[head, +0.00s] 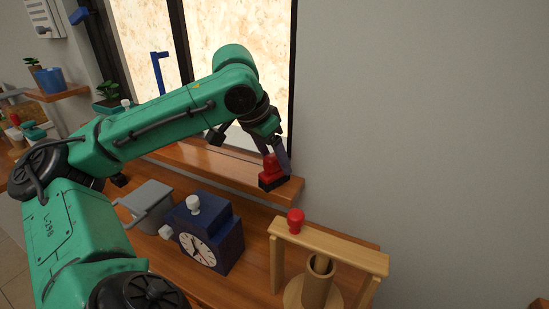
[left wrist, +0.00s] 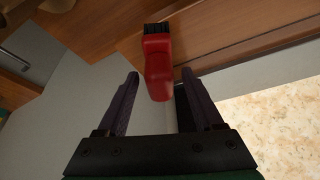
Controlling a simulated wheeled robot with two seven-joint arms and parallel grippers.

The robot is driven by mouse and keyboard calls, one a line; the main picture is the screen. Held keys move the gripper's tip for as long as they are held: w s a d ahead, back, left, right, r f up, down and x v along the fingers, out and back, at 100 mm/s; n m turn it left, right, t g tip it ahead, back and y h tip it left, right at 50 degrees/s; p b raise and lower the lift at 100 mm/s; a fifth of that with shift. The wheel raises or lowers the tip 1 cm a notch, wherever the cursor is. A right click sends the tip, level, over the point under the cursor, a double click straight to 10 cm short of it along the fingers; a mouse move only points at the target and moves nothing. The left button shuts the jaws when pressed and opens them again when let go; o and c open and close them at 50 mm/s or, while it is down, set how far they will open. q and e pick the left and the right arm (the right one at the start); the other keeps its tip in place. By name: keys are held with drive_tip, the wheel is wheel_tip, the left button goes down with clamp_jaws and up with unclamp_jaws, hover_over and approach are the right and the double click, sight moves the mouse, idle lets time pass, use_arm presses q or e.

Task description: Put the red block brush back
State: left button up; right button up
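The red block brush (head: 270,165) has a red handle and a dark bristle block at its lower end. It appears to stand upright on the wooden window shelf (head: 225,172), near its right end. My left gripper (head: 282,160) is at the brush's handle, pointing down. In the left wrist view the brush (left wrist: 157,68) shows between and beyond the fingertips, bristles away from me. The left gripper (left wrist: 160,75) is open, with a gap visible on either side of the handle. My right gripper is out of view.
The window and wall are close behind.

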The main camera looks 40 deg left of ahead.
use_arm(q)
drive_tip(key=shift+r+p, duration=0.35)
drive_tip(key=shift+r, duration=0.05)
drive_tip(key=p+v, duration=0.3)
drive_tip(key=v, duration=0.8)
drive_tip(key=shift+s+r, duration=0.15)
drive_tip(key=shift+r, duration=0.15)
